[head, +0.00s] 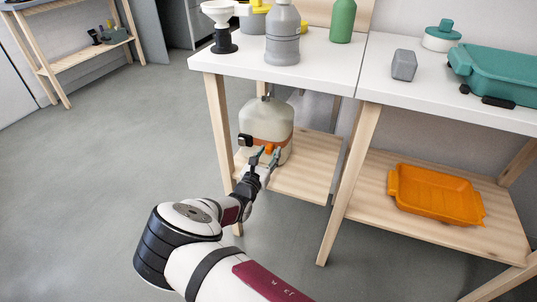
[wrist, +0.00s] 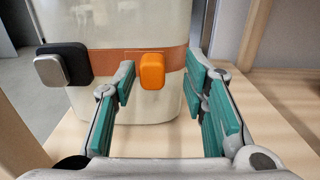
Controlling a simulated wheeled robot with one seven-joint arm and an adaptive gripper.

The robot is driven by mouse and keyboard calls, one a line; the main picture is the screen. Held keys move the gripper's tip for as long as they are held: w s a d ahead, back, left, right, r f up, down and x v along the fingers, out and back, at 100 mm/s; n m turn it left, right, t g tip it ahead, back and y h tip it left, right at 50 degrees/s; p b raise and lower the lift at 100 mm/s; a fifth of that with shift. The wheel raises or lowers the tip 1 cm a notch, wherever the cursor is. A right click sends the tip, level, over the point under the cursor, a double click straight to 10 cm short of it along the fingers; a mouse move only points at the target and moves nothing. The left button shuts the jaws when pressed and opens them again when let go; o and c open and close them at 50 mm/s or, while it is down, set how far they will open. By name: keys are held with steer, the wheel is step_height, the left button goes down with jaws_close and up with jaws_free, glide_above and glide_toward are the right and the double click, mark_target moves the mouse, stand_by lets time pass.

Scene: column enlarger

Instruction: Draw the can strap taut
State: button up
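A pale translucent can (head: 266,118) stands on the lower wooden shelf under the left table. It fills the upper middle of the wrist view (wrist: 135,25). A brown-orange strap (wrist: 112,62) runs around its lower part. A bright orange tab (wrist: 152,71) sits on the strap at the front. A black and silver buckle (wrist: 63,66) is at the strap's left and also shows in the head view (head: 245,140). My gripper (wrist: 160,92) is open, with its teal-padded fingers on either side of the orange tab. I cannot tell whether either finger touches it.
The shelf (head: 300,180) is bare right of the can. Wooden table legs (head: 219,130) stand close by on the left and right. An orange tray (head: 437,195) lies on the right shelf. Bottles, a grey block (head: 404,65) and a teal case (head: 497,75) are on the tabletops above.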

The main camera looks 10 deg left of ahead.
steer(key=s+a, duration=0.1)
steer(key=s, duration=1.1)
steer(key=shift+a, duration=0.2)
